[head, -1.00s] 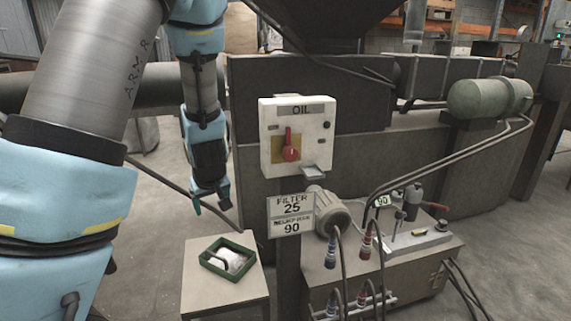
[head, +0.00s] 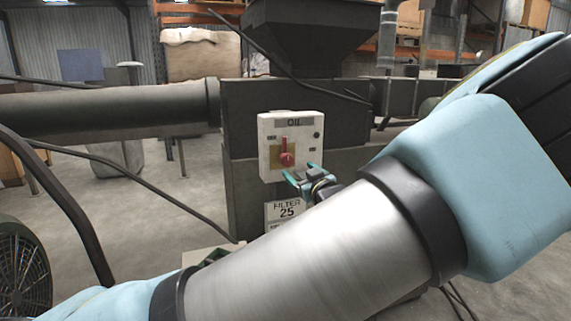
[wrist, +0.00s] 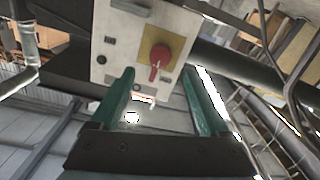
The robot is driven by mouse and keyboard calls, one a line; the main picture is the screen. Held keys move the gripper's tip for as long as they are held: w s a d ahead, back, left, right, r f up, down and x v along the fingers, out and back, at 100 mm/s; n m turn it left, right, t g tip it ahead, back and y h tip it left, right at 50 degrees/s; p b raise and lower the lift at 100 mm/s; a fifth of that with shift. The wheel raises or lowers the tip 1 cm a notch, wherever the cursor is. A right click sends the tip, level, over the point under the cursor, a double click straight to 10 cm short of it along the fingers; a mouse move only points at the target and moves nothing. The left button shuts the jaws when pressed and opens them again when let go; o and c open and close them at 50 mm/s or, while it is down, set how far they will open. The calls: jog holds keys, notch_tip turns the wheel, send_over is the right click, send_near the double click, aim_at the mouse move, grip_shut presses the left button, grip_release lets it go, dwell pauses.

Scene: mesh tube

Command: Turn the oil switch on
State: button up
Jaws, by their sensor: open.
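The oil switch is a red rotary knob (head: 286,158) on a yellow plate, on a white box (head: 308,134) labelled OIL. In the head view its handle points up. In the wrist view the red knob (wrist: 158,58) shows just beyond the fingertips, between their lines. My gripper (head: 297,178) is just below and to the right of the knob in the head view, near the box's lower edge. In the wrist view my gripper (wrist: 160,90) has its two green fingers spread with nothing between them. I cannot tell whether a finger touches the box.
A dark machine (head: 240,120) stands behind the box. A thick grey pipe (head: 110,110) and a black cable (head: 130,180) lie to the left. My arm hides the lower right.

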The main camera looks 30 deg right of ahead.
aim_at(288, 162)
jog(key=w, duration=0.3)
jog(key=w+d+p, duration=0.1)
jog(key=w, duration=0.3)
jog(key=w+p, duration=0.1)
jog(key=w, duration=0.2)
jog(key=shift+w+d, duration=0.15)
jog(key=shift+w, duration=0.05)
grip_shut()
dwell(0.3)
